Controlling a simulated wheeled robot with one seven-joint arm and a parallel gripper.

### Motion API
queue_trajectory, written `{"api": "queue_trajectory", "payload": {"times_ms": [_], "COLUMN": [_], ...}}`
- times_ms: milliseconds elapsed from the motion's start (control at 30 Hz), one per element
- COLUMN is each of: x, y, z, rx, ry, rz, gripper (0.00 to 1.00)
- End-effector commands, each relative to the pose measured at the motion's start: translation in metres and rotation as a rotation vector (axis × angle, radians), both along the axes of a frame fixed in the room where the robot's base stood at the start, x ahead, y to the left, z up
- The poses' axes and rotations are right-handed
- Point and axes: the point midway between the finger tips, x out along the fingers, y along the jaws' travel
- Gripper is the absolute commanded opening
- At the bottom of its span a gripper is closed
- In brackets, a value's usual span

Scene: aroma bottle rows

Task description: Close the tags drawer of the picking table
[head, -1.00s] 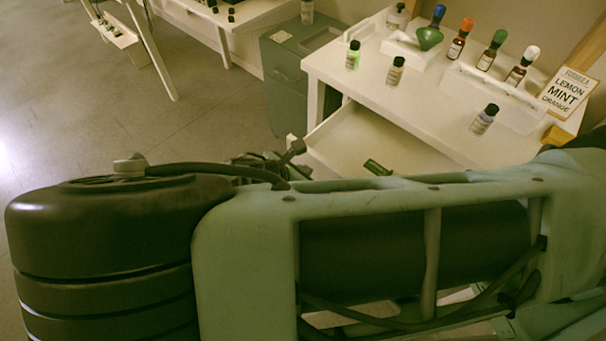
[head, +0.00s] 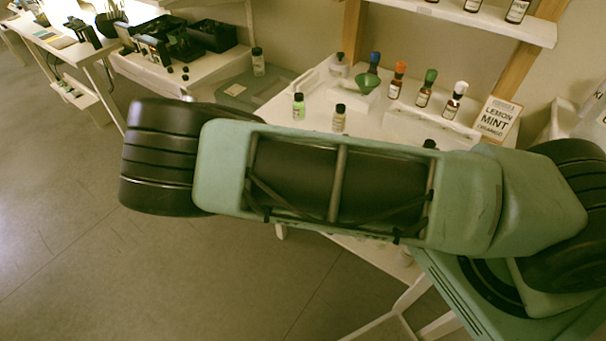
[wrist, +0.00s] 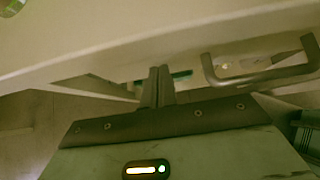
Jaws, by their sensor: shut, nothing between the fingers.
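The picking table (head: 285,108) is in the middle of the head view, with its white top bearing bottles. My arm crosses in front of it and hides the drawer area, so how far the tags drawer stands out cannot be told there. In the wrist view my gripper (wrist: 157,86) is shut and empty, its fingers close together beneath a broad pale edge (wrist: 110,55). A dark bar handle (wrist: 260,76) is right of the fingertips; which drawer it belongs to is unclear. A small green item (wrist: 180,74) shows just behind the fingers. Contact cannot be told.
A scent sign (head: 497,118) is at right, with a shelf (head: 470,22) above. Open floor (head: 130,270) lies at left and front.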

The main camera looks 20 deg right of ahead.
Motion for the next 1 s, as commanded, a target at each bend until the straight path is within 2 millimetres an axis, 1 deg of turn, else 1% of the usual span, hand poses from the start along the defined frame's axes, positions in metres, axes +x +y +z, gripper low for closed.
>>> {"api": "queue_trajectory", "payload": {"times_ms": [33,133,400,767,867,1000], "x": [0.003,0.006,0.010,0.011,0.011,0.011], "y": [-0.005,-0.010,-0.018,-0.020,-0.018,-0.011], "z": [0.000,0.000,0.001,0.001,0.001,0.002], "rx": [0.000,0.001,-0.001,-0.005,-0.004,-0.001], "ry": [-0.001,0.000,-0.002,-0.004,-0.003,-0.002], "rz": [-0.002,-0.001,-0.002,-0.005,-0.005,-0.006], "gripper": [0.00,0.00,0.00,0.00,0.00,0.00]}}
